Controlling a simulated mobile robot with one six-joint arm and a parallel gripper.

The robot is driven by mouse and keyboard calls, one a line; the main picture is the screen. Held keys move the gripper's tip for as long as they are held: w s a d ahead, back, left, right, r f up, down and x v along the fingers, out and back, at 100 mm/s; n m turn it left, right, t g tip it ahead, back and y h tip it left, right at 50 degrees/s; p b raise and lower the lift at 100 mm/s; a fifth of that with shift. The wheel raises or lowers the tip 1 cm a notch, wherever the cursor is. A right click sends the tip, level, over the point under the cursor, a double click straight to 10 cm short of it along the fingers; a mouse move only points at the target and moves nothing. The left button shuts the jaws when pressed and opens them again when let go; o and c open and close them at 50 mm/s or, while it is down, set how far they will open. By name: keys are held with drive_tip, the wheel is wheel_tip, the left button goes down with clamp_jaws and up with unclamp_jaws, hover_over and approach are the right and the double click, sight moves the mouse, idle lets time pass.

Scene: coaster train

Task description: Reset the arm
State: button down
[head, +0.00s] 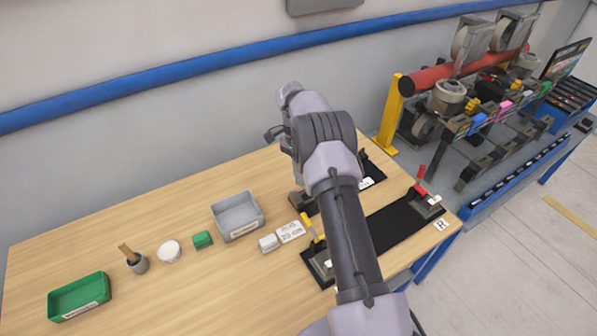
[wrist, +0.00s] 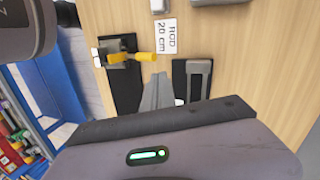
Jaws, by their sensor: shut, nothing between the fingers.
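My arm reaches from the bottom of the head view up over the right part of the wooden table (head: 130,225). My gripper (wrist: 160,80) shows in the wrist view as two grey fingers pressed together, with nothing held. Its fingertips are over the table, between a yellow-handled clamp (wrist: 130,57) and a dark plate with a grey block (wrist: 198,80). I cannot tell how high they are. In the head view the fingertips are not clearly visible behind my arm.
The yellow-handled clamp (head: 318,240) and a red-handled clamp (head: 425,192) stand on a black base (head: 395,228). A cluttered rack stands right.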

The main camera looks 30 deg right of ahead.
drive_tip(key=shift+w+r, duration=0.5)
drive_tip(key=shift+r, duration=0.2)
drive_tip(key=shift+r, duration=0.1)
